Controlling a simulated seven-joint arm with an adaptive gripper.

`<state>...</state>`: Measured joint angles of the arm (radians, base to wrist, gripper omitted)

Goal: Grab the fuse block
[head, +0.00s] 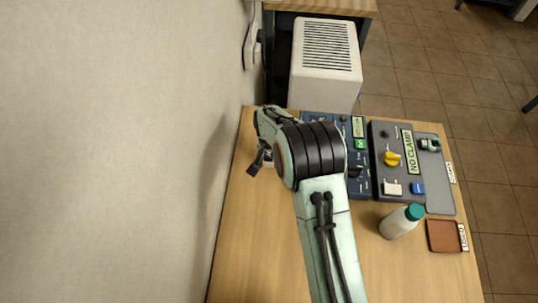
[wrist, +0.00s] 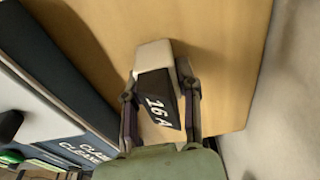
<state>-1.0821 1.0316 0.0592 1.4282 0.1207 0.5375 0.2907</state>
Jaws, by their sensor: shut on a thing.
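The fuse block (wrist: 158,92) shows in the wrist view as a pale and dark block with "16 A" printed in white on its dark face. My gripper (wrist: 160,82) has one finger on each side of the block and is shut on it. In the wrist view the wooden tabletop (wrist: 225,60) is behind the block; whether the block touches it, I cannot tell. In the head view my gripper (head: 257,162) is at the left edge of the table, close to the wall. My arm largely hides the block there.
A blue panel (head: 358,187) and a dark panel (head: 385,160) with a yellow knob and a "NO CLAMP" label lie right of my arm. A vented white box (head: 325,75) is behind. The wall (head: 110,150) bounds the left.

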